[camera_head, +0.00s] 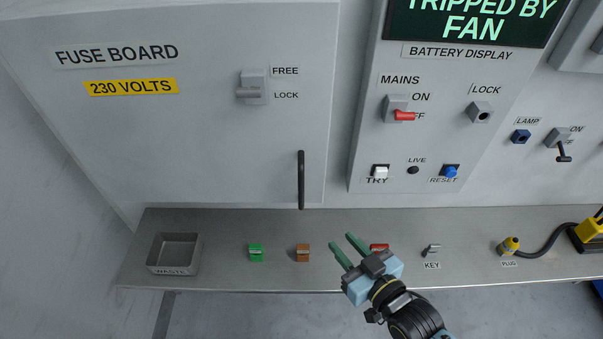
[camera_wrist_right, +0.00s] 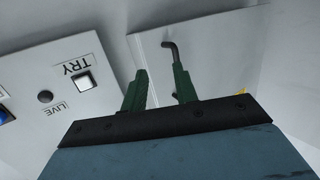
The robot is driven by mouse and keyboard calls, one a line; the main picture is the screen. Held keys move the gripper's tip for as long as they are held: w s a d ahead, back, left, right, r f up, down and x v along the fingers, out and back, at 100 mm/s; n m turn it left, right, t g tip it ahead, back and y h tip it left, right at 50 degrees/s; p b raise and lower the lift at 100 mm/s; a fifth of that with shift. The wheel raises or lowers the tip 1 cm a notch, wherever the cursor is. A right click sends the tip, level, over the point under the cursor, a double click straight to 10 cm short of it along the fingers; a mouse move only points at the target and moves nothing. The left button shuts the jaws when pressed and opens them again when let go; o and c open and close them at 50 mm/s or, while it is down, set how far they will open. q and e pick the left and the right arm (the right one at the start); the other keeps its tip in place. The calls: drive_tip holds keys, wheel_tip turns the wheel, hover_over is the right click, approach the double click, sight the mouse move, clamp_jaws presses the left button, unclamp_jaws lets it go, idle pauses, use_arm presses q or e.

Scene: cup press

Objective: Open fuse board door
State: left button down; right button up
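The fuse board door (camera_head: 220,150) is a large grey panel at the upper left of the head view, and it looks closed. Its black vertical bar handle (camera_head: 301,180) is near the lower right edge. A grey latch (camera_head: 252,88) sits above, between the FREE and LOCK labels, with its lever pointing left by LOCK. My right gripper (camera_head: 353,248) is open and empty, below and right of the handle, apart from it. In the right wrist view the handle (camera_wrist_right: 170,50) appears beyond the green fingers (camera_wrist_right: 158,88). My left gripper is out of view.
A grey shelf (camera_head: 225,225) runs below the door with a waste bin (camera_head: 174,253), a green fuse (camera_head: 256,252), an orange fuse (camera_head: 303,252), a red one (camera_head: 379,247) partly behind my gripper, and a key (camera_head: 431,250). The mains panel (camera_head: 432,130) stands right of the door.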

drive_tip(key=t+y, duration=0.1)
drive_tip(key=y, duration=0.1)
approach(303, 189)
drive_tip(key=shift+n, duration=0.3)
drive_tip(key=p+x, duration=0.1)
drive_tip(key=x, duration=0.9)
drive_tip(key=shift+w+a, duration=0.2)
drive_tip(key=shift+w, duration=0.1)
clamp_jaws()
